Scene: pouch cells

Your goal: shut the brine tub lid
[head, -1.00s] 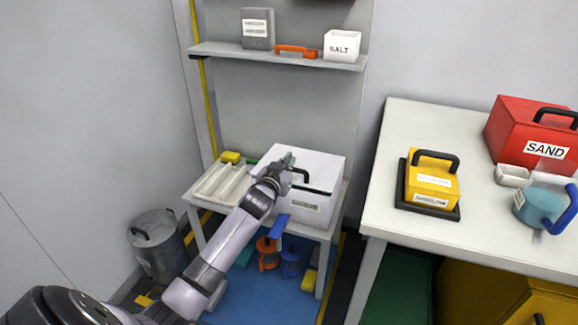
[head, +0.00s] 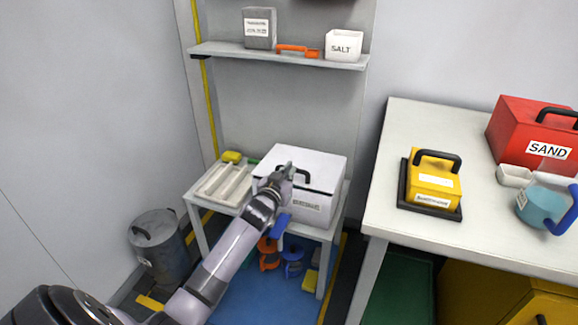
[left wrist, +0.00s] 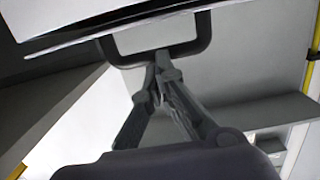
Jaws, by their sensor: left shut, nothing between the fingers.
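The brine tub (head: 318,208) is a white box with a label on its front, on a small bench. Its white lid (head: 305,160) has a black handle (head: 305,176); a dark line shows along the lid's front edge, as if slightly ajar. My left gripper (head: 287,170) is shut and empty at the front left of the lid, beside the handle. In the left wrist view, its closed fingertips (left wrist: 162,62) are close to the black handle (left wrist: 200,48); I cannot tell whether they touch. The right gripper is not in view.
A pale tray (head: 222,183) and a yellow block (head: 231,157) sit left of the tub. A shelf (head: 300,60) hangs above. A grey bin (head: 157,240) stands at left. The white table (head: 410,135) at right holds a yellow box (head: 432,182) and red sand box (head: 535,135).

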